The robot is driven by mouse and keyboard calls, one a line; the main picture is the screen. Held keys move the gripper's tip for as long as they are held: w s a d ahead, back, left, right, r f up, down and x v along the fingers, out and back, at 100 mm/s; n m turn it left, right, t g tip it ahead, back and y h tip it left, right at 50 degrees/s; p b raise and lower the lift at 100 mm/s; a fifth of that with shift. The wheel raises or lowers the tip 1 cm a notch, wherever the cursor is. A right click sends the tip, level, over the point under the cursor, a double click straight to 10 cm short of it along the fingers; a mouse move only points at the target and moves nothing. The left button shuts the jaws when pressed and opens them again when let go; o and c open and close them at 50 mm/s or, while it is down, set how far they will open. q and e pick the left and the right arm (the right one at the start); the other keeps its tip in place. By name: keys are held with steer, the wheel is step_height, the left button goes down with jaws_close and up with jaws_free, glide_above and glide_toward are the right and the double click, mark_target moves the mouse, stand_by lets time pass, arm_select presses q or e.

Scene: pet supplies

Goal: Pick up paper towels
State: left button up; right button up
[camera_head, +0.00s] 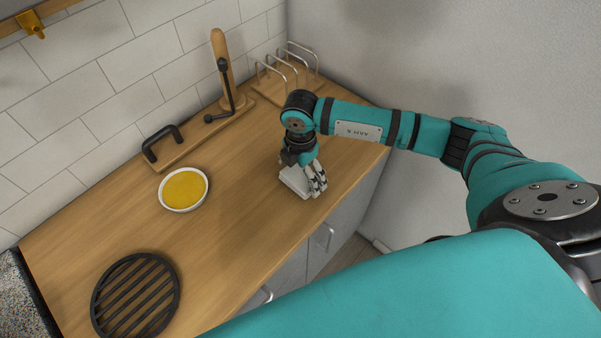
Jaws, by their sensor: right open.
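My right gripper (317,180) reaches down over the wooden counter near its front edge, with its jaws open. A small white item (294,181), perhaps the paper towels, is right at the fingers on their left side. The gripper partly hides it, and I cannot tell whether it lies between the fingers or only beside them. No other paper towels can be made out. My left gripper is not in view.
On the counter (230,240) are a white bowl with yellow contents (184,189), a round black grate (136,299), a wooden board with black handles (188,147) and a rack with metal loops (277,88). A tiled wall (120,70) bounds the back. The counter's middle is clear.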

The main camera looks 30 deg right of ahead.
steer(key=shift+f, duration=0.6)
steer(key=c, duration=0.6)
steer(key=shift+r, duration=0.2)
steer(key=shift+r+b, duration=0.25)
steer(key=shift+b, duration=0.1)
steer(key=shift+s+d+r+b, duration=0.1)
steer(key=shift+s+r+b, duration=0.2)
steer(key=shift+r+b, duration=0.25)
steer(key=shift+s+d+r+b, duration=0.1)
steer(key=shift+s+r+b, duration=0.25)
steer(key=shift+r, duration=0.3)
steer(key=s+d+r+b, duration=0.1)
steer(key=s+d+b, duration=0.1)
steer(key=s, duration=0.5)
steer(key=s+d+b, duration=0.2)
steer(key=s+b, duration=0.1)
steer(key=s, duration=0.4)
steer(key=shift+d+r, duration=0.15)
steer(key=shift+r, duration=0.25)
